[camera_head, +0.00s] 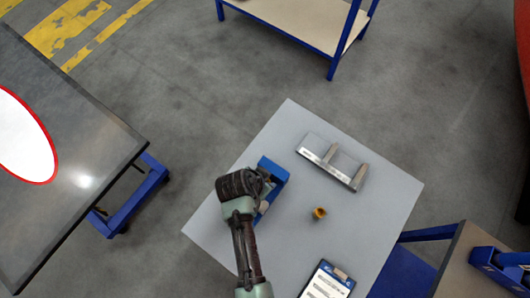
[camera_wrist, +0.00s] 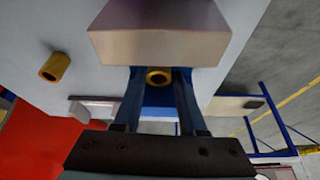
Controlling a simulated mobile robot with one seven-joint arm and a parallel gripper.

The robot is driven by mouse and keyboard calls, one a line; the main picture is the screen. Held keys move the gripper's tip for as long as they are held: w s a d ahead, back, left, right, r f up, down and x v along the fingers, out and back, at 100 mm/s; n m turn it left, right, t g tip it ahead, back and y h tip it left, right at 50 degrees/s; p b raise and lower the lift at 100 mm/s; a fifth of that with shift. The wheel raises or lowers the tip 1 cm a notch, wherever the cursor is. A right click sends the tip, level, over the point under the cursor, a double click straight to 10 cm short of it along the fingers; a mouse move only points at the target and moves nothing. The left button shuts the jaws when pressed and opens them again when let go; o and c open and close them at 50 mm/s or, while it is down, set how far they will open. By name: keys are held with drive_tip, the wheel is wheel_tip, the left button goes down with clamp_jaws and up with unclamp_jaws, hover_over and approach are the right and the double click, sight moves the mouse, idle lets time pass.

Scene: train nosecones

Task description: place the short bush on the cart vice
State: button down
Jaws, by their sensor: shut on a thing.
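The blue cart vice (camera_head: 274,173) stands on the grey cart top, partly hidden under my arm. In the wrist view, a pale metal block (camera_wrist: 160,40), seemingly a vice jaw, spans the top, with a blue part (camera_wrist: 160,98) of the vice below. My gripper (camera_wrist: 159,80) is shut on a brass bush (camera_wrist: 159,75), seemingly the short bush, with its open end showing between the fingertips. It is right by the vice; I cannot tell whether the bush touches it. In the head view, my gripper (camera_head: 264,188) largely hides the vice and the held bush.
Another brass bush (camera_head: 319,213) stands on the cart top (camera_head: 377,205), right of the vice. A grey two-post fixture (camera_head: 331,163) lies behind it. Another blue vice (camera_head: 497,266) is on a bench at right. A dark table (camera_head: 85,150) stands left.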

drive_tip(key=shift+f, duration=0.1)
drive_tip(key=shift+c, duration=2.3)
unclamp_jaws()
